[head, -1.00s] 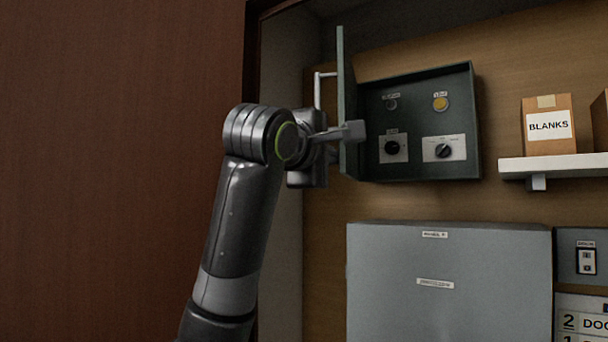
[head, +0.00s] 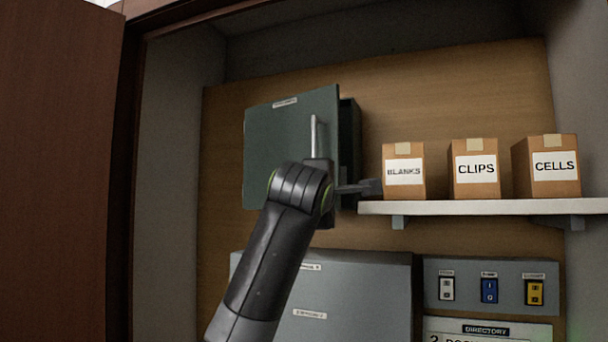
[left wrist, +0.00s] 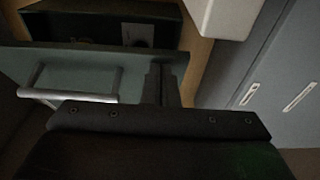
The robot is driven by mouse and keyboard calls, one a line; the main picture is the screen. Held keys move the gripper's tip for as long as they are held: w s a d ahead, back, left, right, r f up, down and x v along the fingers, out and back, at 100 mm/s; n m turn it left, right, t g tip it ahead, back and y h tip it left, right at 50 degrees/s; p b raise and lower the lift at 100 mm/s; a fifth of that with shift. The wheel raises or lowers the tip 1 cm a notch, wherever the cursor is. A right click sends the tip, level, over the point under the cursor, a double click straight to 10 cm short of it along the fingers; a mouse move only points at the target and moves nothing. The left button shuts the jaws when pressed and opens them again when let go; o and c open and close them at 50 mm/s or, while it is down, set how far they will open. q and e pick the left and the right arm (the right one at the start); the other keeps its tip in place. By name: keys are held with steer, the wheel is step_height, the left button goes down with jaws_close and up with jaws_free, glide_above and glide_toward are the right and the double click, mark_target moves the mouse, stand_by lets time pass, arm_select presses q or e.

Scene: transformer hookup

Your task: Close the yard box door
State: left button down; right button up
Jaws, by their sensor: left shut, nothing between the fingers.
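The yard box door (head: 275,145) is a grey-green panel with a small label and an upright silver handle (head: 314,135). It stands partly open in front of the dark yard box (head: 349,140), whose right side shows past the door's free edge. In the left wrist view the door (left wrist: 130,75) and its handle (left wrist: 70,96) are below the open box interior (left wrist: 100,28), where a pale dial plate shows. My left gripper (head: 362,188) is shut and empty at the door's lower free edge, pointing right; contact is unclear. Its fingers (left wrist: 163,85) also show in the left wrist view. My right gripper is out of view.
A white shelf (head: 480,207) with boxes marked BLANKS (head: 404,185), CLIPS and CELLS is just right of my left gripper. A grey cabinet (head: 380,285) stands below, beside a switch panel (head: 465,287). A brown door leaf (head: 60,170) is at the far left.

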arm_select(q)
steer(key=w+d+p, duration=0.2)
steer(key=w+d, duration=0.1)
steer(key=shift+r+p, duration=0.15)
steer(key=shift+p, duration=0.2)
steer(key=shift+w+d+p, duration=0.5)
steer(key=shift+w+p, duration=0.25)
steer(key=shift+f, duration=0.2)
steer(key=shift+s, duration=0.1)
